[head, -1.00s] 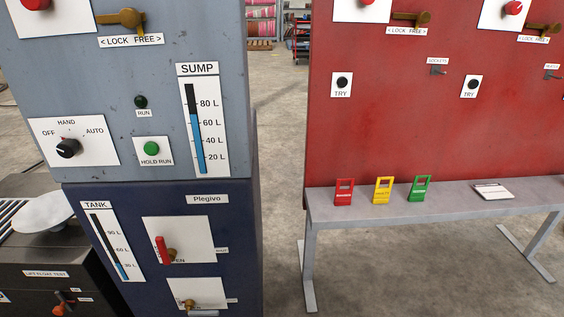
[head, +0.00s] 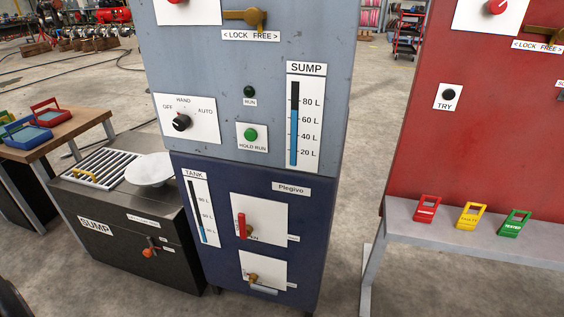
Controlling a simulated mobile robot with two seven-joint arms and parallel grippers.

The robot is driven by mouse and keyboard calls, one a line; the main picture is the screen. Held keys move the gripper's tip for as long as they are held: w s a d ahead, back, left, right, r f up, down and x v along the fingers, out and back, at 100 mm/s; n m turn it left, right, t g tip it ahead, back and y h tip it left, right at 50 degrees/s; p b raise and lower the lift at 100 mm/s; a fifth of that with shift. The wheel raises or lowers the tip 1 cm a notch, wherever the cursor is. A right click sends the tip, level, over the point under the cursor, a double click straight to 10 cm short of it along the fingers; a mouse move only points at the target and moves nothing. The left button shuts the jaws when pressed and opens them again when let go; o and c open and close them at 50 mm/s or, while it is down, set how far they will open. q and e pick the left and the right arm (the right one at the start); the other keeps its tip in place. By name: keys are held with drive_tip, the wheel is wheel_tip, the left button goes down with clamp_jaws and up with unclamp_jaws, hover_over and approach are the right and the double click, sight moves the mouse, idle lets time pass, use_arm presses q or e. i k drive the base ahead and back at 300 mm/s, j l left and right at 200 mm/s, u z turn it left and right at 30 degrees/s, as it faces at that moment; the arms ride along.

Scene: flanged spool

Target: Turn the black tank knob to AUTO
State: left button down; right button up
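A black knob (head: 181,122) sits on a white plate (head: 203,133) marked OFF, HAND and AUTO, on the grey upper cabinet (head: 225,75). The AUTO label is at the plate's upper right, OFF at its upper left. The knob is too small to tell surely which label it points to. A green HOLD RUN button (head: 251,135) is to its right. A gauge labelled TANK (head: 197,210) is on the blue lower cabinet (head: 315,215). Neither of my grippers is in view.
A black SUMP box (head: 130,245) with a grille and white dish (head: 150,170) stands left of the cabinet. A wooden table (head: 60,135) is at far left. A red panel (head: 440,150) with a grey shelf (head: 400,225) stands right. Bare floor lies between.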

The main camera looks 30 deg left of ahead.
sight(182, 122)
drive_tip(key=u, duration=1.65)
